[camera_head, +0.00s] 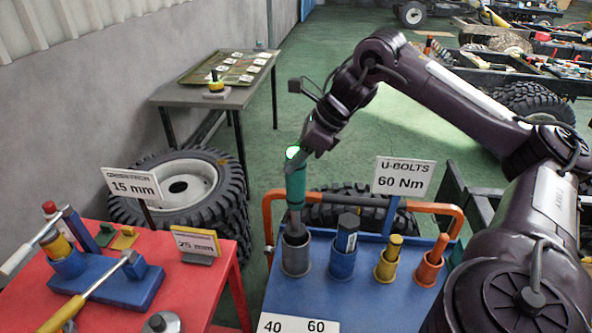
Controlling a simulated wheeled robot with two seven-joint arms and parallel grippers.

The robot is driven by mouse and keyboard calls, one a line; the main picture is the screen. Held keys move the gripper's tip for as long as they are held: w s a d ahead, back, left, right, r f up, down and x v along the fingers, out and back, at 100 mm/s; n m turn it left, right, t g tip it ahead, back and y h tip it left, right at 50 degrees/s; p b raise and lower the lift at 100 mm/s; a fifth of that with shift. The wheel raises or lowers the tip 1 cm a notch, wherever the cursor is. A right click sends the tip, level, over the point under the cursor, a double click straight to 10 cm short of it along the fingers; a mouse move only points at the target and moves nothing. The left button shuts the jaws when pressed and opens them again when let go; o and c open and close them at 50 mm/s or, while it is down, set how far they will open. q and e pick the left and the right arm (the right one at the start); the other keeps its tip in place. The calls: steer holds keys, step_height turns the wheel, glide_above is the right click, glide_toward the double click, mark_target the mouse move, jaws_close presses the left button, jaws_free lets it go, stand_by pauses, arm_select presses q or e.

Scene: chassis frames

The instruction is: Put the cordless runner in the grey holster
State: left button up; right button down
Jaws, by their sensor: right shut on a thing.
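The cordless runner (296,187) is a teal-green tool with a grey lower end. It hangs nearly upright from my right gripper (301,158), which is shut on its top. A green light glows beside the grip. The grey holster (297,260) is a round cup on the blue cart, directly below the tool. The runner's grey lower end is at the holster's mouth and seems to be inside it; how deep it sits is hidden. My left gripper is not in view.
Blue (342,264), yellow (385,270) and orange (428,272) holsters, each with a tool in it, stand to the right. An orange rail (268,215) and a "U-BOLTS 60 Nm" sign (403,178) rise behind. A red table (213,290) with tools is left.

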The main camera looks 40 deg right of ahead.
step_height(320, 180, down, 3)
steer(key=shift+r, duration=0.1)
stand_by(0.3)
steer(key=c, duration=1.3)
jaws_free()
steer(key=shift+f, duration=0.25)
steer(key=o, duration=0.5)
steer(key=shift+c, duration=0.2)
steer(key=shift+r, duration=0.1)
